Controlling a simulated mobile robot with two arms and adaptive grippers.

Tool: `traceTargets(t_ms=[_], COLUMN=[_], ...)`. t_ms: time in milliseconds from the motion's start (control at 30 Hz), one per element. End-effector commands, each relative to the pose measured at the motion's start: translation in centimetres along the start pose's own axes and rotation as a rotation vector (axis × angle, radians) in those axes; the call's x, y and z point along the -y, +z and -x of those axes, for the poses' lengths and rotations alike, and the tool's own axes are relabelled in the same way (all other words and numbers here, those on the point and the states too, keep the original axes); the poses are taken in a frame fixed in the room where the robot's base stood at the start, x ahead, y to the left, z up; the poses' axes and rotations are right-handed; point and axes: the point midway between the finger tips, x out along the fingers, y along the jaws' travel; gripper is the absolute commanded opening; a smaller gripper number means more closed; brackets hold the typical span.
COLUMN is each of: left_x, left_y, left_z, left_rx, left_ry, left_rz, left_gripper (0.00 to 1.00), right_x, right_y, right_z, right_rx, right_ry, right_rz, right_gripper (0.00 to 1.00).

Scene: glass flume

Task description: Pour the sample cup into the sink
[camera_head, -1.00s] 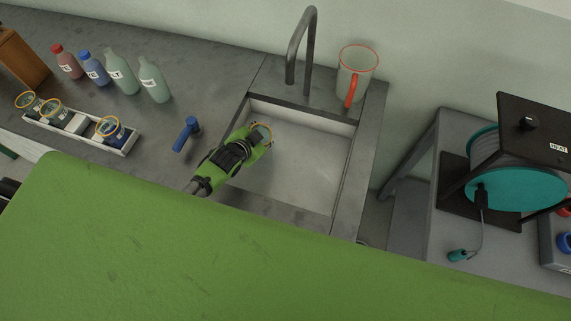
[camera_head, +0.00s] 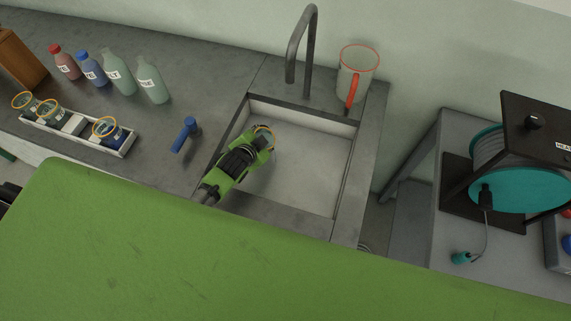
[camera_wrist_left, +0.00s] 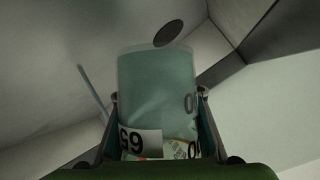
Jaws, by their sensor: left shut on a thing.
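My left gripper (camera_head: 257,143) is over the left part of the sink (camera_head: 305,185). It is shut on the sample cup, whose orange rim (camera_head: 266,130) shows just past the fingers in the head view. In the left wrist view the clear cup (camera_wrist_left: 155,85), with a white label, sits between the two fingers (camera_wrist_left: 158,97). The pale sink floor lies beyond it, with a dark round spot, perhaps the drain (camera_wrist_left: 167,33). The cup appears tilted; how much is in it I cannot tell. My right gripper is not in view.
A faucet (camera_head: 309,50) and a red-rimmed jug (camera_head: 357,72) stand behind the sink. A blue handle (camera_head: 185,134) is left of it. A white rack (camera_head: 122,149) with orange-rimmed cups and several bottles (camera_head: 117,72) stand farther left. A teal reel (camera_head: 515,190) is at the right.

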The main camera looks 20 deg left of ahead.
Motion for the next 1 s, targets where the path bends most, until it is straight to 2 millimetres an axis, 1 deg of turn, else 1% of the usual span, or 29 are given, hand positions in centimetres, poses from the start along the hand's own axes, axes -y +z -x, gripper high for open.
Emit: traceTargets(t_ms=[867,1000], left_x=[0.02,-0.07], left_y=[-0.96,-0.88], left_z=[0.51,0.43], left_rx=[0.026,0.031], left_ry=[-0.043,-0.048], left_rz=[-0.071,-0.083], left_gripper=[0.02,0.02], right_x=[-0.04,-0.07], right_y=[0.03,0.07], right_z=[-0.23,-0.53], right_rx=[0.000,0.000], right_ry=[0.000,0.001], right_rz=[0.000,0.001], right_gripper=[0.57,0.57])
